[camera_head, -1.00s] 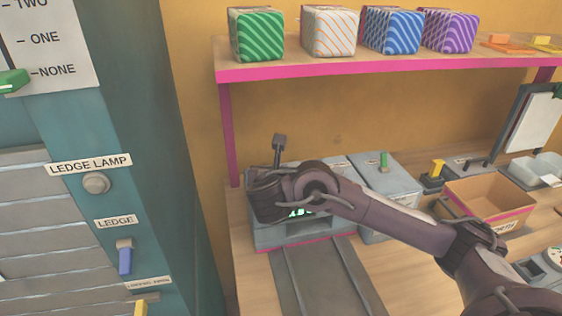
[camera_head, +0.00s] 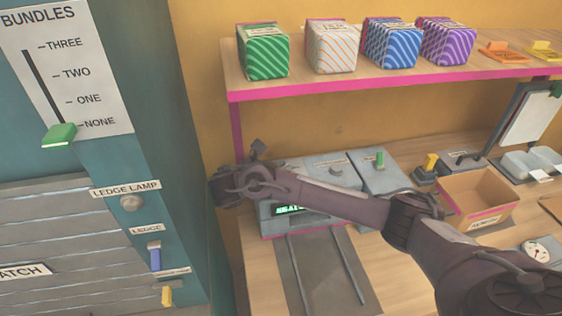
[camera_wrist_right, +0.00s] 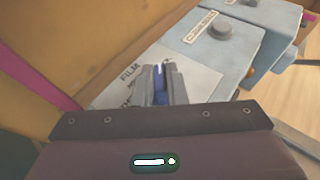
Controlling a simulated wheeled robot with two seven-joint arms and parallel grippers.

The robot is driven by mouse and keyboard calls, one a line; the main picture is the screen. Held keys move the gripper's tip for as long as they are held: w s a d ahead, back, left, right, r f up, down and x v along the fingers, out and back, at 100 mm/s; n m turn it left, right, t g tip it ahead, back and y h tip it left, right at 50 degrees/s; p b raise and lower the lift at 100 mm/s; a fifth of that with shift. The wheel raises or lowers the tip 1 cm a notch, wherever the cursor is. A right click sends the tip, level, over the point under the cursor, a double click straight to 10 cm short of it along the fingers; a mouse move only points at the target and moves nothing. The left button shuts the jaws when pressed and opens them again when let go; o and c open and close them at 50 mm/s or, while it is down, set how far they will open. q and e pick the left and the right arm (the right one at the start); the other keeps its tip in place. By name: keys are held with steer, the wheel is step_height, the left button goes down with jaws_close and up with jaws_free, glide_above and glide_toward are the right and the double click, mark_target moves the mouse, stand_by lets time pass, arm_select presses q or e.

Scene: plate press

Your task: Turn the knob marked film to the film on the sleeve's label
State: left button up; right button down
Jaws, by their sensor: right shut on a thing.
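My right gripper (camera_wrist_right: 163,88) is shut on a blue knob (camera_wrist_right: 160,98) in the right wrist view. The knob stands on a pale plate (camera_wrist_right: 190,78) with the word FILM beside it; the fingers hide part of the lettering and most of the knob. In the head view my right arm reaches over the grey-blue machine (camera_head: 305,223) with the lit green display, and its wrist hides the machine's left top. The fingertips are hidden there. I cannot pick out a sleeve label that I can read. My left gripper is not in view.
A second, grey round knob (camera_wrist_right: 220,28) sits to the right of the held one. Striped bundles, such as the green one (camera_head: 264,55), stand on the pink-edged shelf (camera_head: 400,82) above. A teal cabinet (camera_head: 165,130) rises at left. An open box (camera_head: 478,200) stands at right.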

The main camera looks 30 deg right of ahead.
stand_by(0.4)
steer(key=c, duration=1.5)
jaws_free()
steer(key=shift+o, duration=0.2)
